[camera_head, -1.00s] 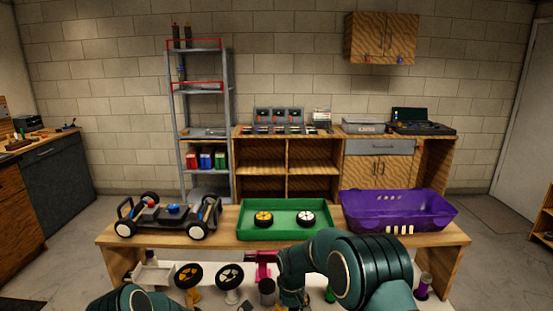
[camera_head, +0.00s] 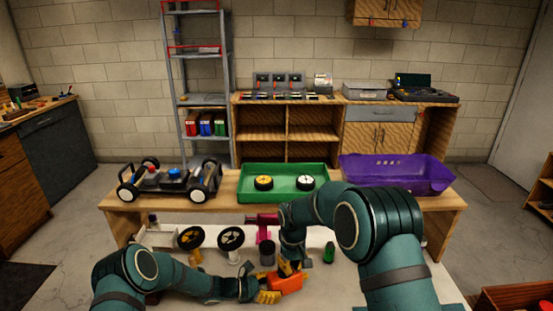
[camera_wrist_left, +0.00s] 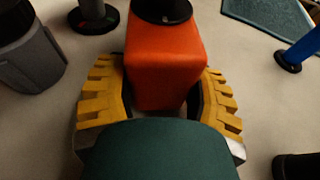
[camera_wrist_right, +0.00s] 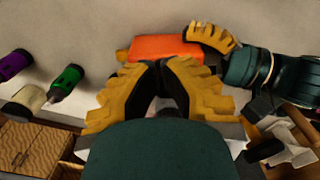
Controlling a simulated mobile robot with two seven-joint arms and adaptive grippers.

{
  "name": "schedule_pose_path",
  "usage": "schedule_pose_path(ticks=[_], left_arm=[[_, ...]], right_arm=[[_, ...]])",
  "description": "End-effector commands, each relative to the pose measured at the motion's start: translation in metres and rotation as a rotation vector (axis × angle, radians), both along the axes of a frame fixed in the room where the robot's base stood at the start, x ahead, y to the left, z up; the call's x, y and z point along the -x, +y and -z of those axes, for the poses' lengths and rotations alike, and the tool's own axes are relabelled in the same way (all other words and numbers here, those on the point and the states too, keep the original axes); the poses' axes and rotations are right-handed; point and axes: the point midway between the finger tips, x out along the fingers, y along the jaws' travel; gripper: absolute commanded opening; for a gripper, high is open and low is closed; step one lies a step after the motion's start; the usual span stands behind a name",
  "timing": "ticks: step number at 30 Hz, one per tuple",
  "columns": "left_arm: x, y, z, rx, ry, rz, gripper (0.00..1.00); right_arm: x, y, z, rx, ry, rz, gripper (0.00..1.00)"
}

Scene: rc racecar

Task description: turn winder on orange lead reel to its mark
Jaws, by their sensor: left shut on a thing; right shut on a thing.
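The orange lead reel (camera_head: 287,284) is a box-shaped orange body near the table's front, in the head view. My left gripper (camera_head: 268,294) is shut on it from the left, with yellow fingers on both sides of the orange body (camera_wrist_left: 165,60) in the left wrist view. A black disc (camera_wrist_left: 163,10) sits at its far end. My right gripper (camera_head: 287,268) is at the reel's rear edge. In the right wrist view its fingertips (camera_wrist_right: 162,70) are close together against the reel (camera_wrist_right: 160,47), shut on the winder, which the fingers hide. The mark cannot be made out.
Behind are the car chassis (camera_head: 170,181), a green tray (camera_head: 284,204) and a purple basket (camera_head: 395,175).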

Motion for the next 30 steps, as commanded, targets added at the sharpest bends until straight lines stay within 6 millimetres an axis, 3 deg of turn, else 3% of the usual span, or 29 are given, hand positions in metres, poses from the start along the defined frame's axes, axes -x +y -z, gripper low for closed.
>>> schedule_pose_path(ticks=[9, 20, 21, 23, 24, 30], left_arm=[[-0.001, 0.001, 0.0, -0.001, 0.0, -0.002, 0.25], [-0.001, 0.001, 0.0, 0.0, -0.001, -0.002, 0.25], [-0.001, 0.001, 0.0, 0.0, -0.001, -0.002, 0.66], [-0.001, 0.001, 0.0, 0.0, -0.001, -0.002, 0.87], [-0.001, 0.001, 0.0, 0.0, -0.001, -0.002, 0.93], [-0.001, 0.001, 0.0, 0.0, -0.001, -0.002, 0.93]], right_arm=[[0.0, 0.001, -0.029, 0.0, 0.0, -0.001, 0.0], [0.0, 0.001, -0.03, 0.0, 0.001, -0.001, 0.0], [0.0, 0.001, -0.03, 0.0, 0.001, -0.001, 0.0], [0.0, 0.001, -0.03, 0.0, 0.001, -0.001, 0.0], [0.0, 0.001, -0.03, 0.0, 0.001, -0.001, 0.0], [0.0, 0.001, -0.03, 0.0, 0.001, -0.001, 0.0]])
